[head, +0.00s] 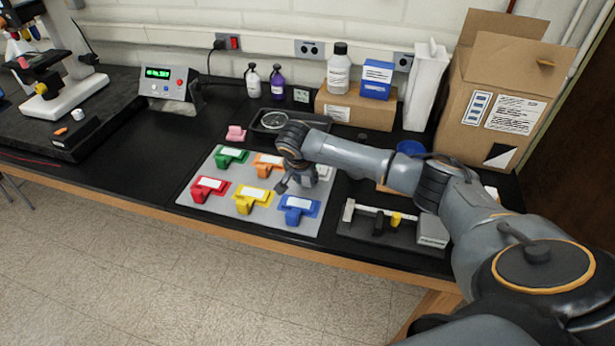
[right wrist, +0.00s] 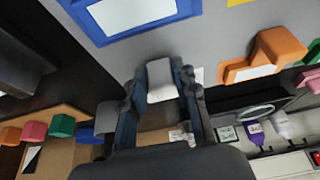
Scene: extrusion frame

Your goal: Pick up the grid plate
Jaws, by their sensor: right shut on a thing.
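A flat light grey plate (head: 226,204) lies on the black bench and also fills the upper part of the right wrist view (right wrist: 215,35). I take it to be the grid plate, though no grid pattern shows. It bears several coloured holders with white labels; the blue holder (head: 298,208) and orange holder (head: 268,165) are nearest my gripper. My right gripper (right wrist: 163,85) is over the plate's back right corner, shut on a small pale block (right wrist: 160,70) between its fingertips. The gripper and forearm partly hide that corner in the head view. My left gripper is out of view.
A dark tray (head: 270,121) with a round dish sits behind the plate, beside a pink block (head: 235,133). A low dark fixture (head: 375,237) stands right of the plate. Cardboard boxes (head: 510,100) and bottles (head: 339,70) line the back. The bench left of the plate is clear.

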